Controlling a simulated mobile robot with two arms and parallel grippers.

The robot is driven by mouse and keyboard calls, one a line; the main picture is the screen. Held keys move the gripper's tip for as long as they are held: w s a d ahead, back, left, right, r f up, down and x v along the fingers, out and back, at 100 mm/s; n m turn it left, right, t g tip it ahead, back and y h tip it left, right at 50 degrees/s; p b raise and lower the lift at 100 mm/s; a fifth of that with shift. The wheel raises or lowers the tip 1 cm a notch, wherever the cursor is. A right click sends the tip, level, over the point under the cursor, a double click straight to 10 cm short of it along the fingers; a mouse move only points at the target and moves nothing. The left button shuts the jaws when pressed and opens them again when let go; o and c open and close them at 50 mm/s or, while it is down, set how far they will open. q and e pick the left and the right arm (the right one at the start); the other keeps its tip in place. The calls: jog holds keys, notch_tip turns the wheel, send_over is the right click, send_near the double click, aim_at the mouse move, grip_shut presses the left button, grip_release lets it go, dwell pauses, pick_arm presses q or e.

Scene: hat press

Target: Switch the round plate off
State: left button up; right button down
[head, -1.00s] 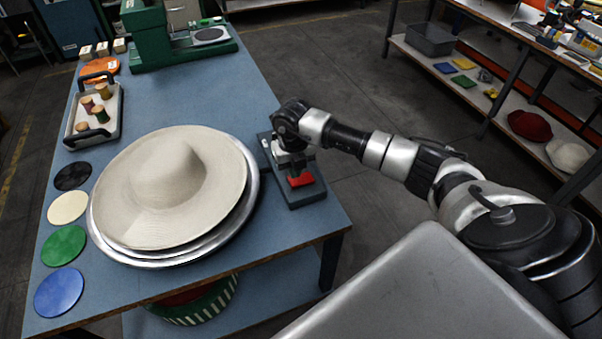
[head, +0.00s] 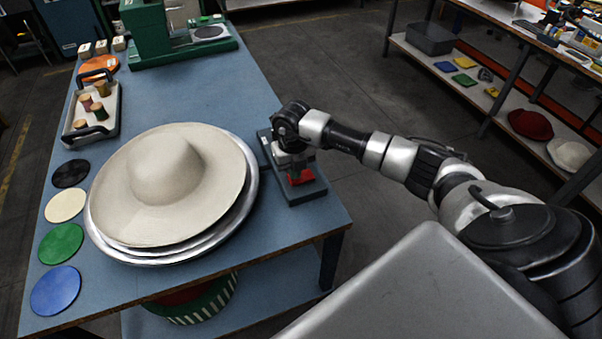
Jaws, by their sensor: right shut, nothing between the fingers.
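The round metal plate (head: 237,228) lies on the blue table, with a wide-brimmed cream hat (head: 166,172) on top covering most of it. Right of the plate is a dark grey switch box (head: 303,194) with a red switch (head: 309,176). My right gripper (head: 295,181) is shut and empty, pointing down at the red switch. Its fingers overlap the switch's left part in the head view; I cannot tell whether they touch it. My left gripper is not in view.
Black, cream, green (head: 61,243) and blue (head: 55,291) discs line the table's left edge. A tray (head: 72,141) with spools stands behind them. A green machine (head: 160,40) stands at the far end. The table between machine and hat is clear.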

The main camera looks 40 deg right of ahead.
jog(key=shift+f+b, duration=0.35)
jog(key=shift+f, duration=0.15)
jog(key=shift+r, duration=0.1)
jog(key=shift+r+p, duration=2.6)
jog(key=shift+r, duration=0.9)
jog(key=shift+f, duration=0.1)
